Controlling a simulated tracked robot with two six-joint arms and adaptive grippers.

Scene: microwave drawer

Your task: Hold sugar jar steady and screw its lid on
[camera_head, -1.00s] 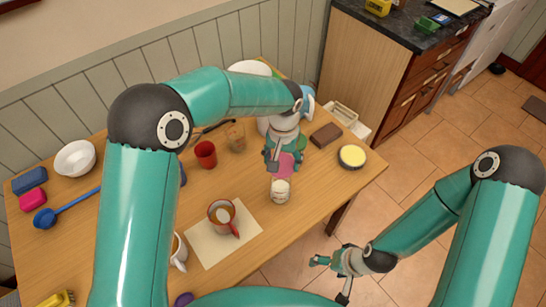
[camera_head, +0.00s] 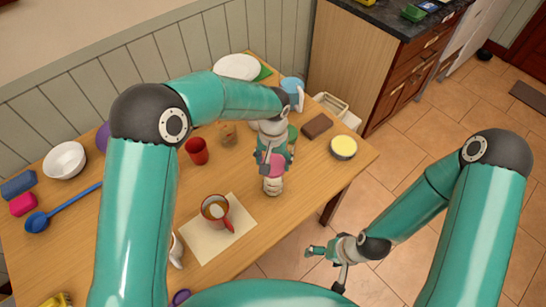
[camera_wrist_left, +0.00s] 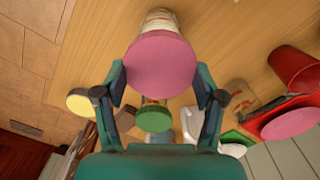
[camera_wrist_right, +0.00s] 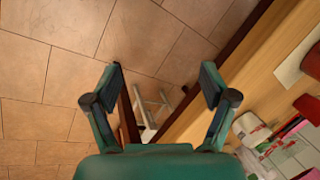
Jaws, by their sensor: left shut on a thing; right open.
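A pale jar (camera_head: 272,187), likely the sugar jar, stands near the table's front edge in the head view. Its pale side also shows at the top of the left wrist view (camera_wrist_left: 160,20). A round pink lid (camera_wrist_left: 160,64) is between the fingers of my left gripper (camera_wrist_left: 160,88), which is shut on it. In the head view the lid (camera_head: 264,168) is at the jar's top; whether it is seated or threaded I cannot tell. My right gripper (camera_wrist_right: 162,78) is open and empty, off the table's front edge and above the floor, away from the jar.
A red mug (camera_head: 215,210) stands on a pale mat (camera_head: 205,245) left of the jar. A red cup (camera_head: 197,151) is behind it. A yellow-topped tub (camera_head: 343,147) and a brown block (camera_head: 317,125) are to the right. A green-lidded container (camera_wrist_left: 153,118) is close behind the lid.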

